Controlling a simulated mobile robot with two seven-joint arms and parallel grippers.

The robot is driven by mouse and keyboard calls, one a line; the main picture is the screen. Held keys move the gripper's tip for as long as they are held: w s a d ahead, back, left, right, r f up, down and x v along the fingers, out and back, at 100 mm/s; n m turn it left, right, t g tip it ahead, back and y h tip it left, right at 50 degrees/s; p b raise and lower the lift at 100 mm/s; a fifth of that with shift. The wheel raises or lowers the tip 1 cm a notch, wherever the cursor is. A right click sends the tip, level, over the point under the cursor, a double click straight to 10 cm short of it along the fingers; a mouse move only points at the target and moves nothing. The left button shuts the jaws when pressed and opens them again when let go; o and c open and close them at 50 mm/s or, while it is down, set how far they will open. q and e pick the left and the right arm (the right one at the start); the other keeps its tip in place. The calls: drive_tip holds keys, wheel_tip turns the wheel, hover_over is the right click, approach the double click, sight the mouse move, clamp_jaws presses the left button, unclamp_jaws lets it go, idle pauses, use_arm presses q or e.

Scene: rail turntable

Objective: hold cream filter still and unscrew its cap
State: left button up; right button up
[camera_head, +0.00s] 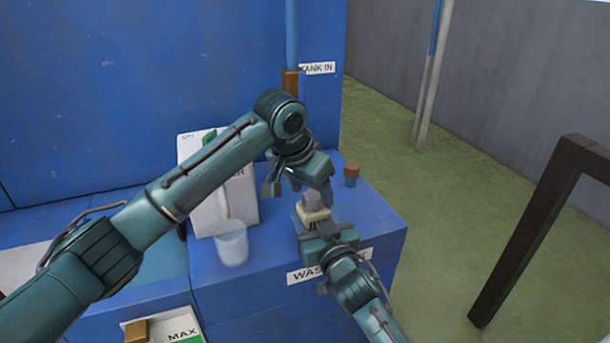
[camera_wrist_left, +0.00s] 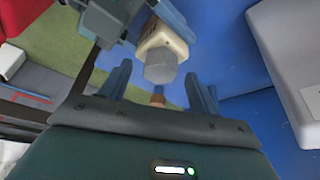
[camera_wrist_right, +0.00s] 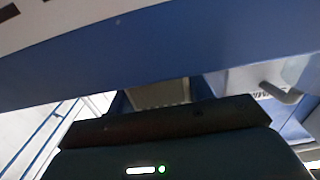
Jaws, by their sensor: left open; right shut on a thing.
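The cream filter (camera_head: 318,215) stands at the blue bench's front part with a grey cap (camera_head: 312,200) on its top. In the left wrist view the cream filter (camera_wrist_left: 163,38) shows with its grey, faceted cap (camera_wrist_left: 160,67) facing the camera. My right gripper (camera_head: 322,230) is shut on the cream filter from the front. My left gripper (camera_head: 300,190) is open above the cap, its fingers spread to either side. The right wrist view is mostly filled by the blue bench edge.
A clear cup (camera_head: 231,245) and a white container (camera_head: 210,205) stand to the left on the blue bench (camera_head: 270,262). A small blue thing with a brown top (camera_head: 351,173) stands behind right of the filter. A dark rail (camera_head: 530,235) rises from the green floor at right.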

use_arm(q)
drive_tip(key=shift+w+d+f, duration=0.1)
drive_tip(key=shift+d+f, duration=0.05)
drive_tip(key=shift+f, duration=0.25)
drive_tip(key=shift+c, duration=0.2)
drive_tip(key=c, duration=1.1)
drive_tip(key=shift+o, duration=0.2)
drive_tip(key=n+y, duration=0.1)
drive_tip(key=n, duration=0.2)
drive_tip(key=shift+d+t, duration=0.2)
drive_tip(key=shift+t, duration=0.1)
drive_tip(key=n+y, duration=0.1)
drive_tip(key=n, duration=0.2)
